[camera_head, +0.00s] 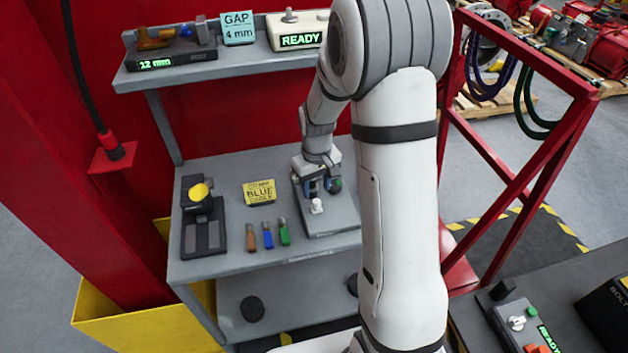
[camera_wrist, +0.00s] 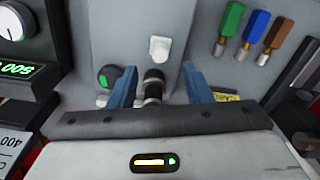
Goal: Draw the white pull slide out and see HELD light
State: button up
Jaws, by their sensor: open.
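The white pull slide (camera_head: 317,206) is a small white knob on a grey panel on the bench; in the wrist view its white block (camera_wrist: 158,48) stands just beyond my fingertips. My gripper (camera_head: 321,187) is open above the panel, close behind the slide in the head view. In the wrist view my gripper (camera_wrist: 157,70) has its blue fingers spread around a dark cylindrical post (camera_wrist: 153,86), with no visible contact. A green-capped knob (camera_wrist: 107,77) sits outside the left finger. I see no HELD light lit; part of the panel is hidden by my arm.
A black stand with a yellow disc (camera_head: 199,192) is at the bench's left. The upper shelf (camera_head: 180,76) carries a READY box (camera_head: 300,38).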

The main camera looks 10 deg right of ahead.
aim_at(316, 201)
jog(key=shift+f+p, duration=0.55)
jog(key=shift+f, duration=2.65)
jog(key=shift+c, duration=0.5)
